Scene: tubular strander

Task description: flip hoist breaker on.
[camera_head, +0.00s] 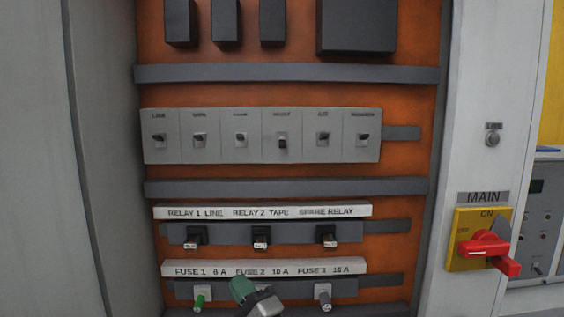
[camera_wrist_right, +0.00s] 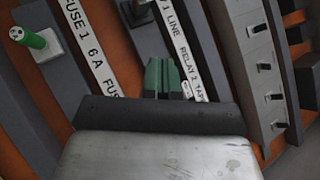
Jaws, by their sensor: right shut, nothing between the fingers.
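The hoist breaker (camera_head: 282,143) is the fourth switch from the left on the grey breaker strip (camera_head: 151,150) in the head view; its small label is blurred but seems to read HOIST. Its dark toggle sits lower than the toggles beside it, which point up. My right gripper (camera_head: 241,286) is low in the head view, in front of the fuse row and well below the breaker. Its green fingers are shut and empty, and they also show in the right wrist view (camera_wrist_right: 163,76). The breaker strip stands at the right of that view (camera_wrist_right: 248,85). My left gripper is out of view.
Between gripper and breakers lie the fuse label strip (camera_head: 300,267), the relay row (camera_head: 290,233) with protruding plugs, and a grey duct (camera_head: 290,187). A green fuse (camera_head: 199,302) is left of the gripper. The red MAIN handle (camera_head: 485,250) sticks out at the right.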

